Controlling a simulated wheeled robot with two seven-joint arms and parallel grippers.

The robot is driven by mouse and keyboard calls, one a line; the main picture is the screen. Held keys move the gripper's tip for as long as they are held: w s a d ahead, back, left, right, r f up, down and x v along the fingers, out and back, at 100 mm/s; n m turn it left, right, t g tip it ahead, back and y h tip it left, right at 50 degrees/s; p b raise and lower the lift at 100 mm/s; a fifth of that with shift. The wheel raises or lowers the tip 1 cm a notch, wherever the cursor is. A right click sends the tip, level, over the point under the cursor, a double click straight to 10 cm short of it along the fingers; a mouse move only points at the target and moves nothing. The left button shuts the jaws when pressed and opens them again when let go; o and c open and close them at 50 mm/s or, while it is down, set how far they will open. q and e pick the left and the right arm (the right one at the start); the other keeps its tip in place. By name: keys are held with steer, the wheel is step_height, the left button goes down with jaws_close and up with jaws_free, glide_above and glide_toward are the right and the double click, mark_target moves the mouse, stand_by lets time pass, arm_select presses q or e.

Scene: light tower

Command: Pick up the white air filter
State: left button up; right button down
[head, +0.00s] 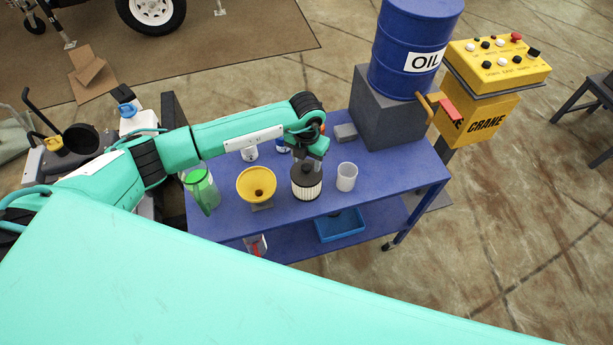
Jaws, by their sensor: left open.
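The white air filter (306,190), a short cylinder with white pleated sides and a black top, stands upright on the blue table (222,222). My left arm reaches in from the left over the table. My left gripper (307,164) points down at the filter's black top, with its fingers open. The fingertips are at or just above the top; I cannot tell whether they touch it. My right gripper is not in view.
A yellow funnel (257,184) stands close left of the filter, a white cup (347,177) close right. A green jug (202,190) stands at the left edge. Behind are a grey block (346,132) and a blue oil drum (405,50) on a dark box. A yellow crane control (497,63) stands right.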

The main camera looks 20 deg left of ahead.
arm_select(q)
steer(key=shift+f, duration=1.15)
jaws_close()
steer(key=shift+r, duration=0.15)
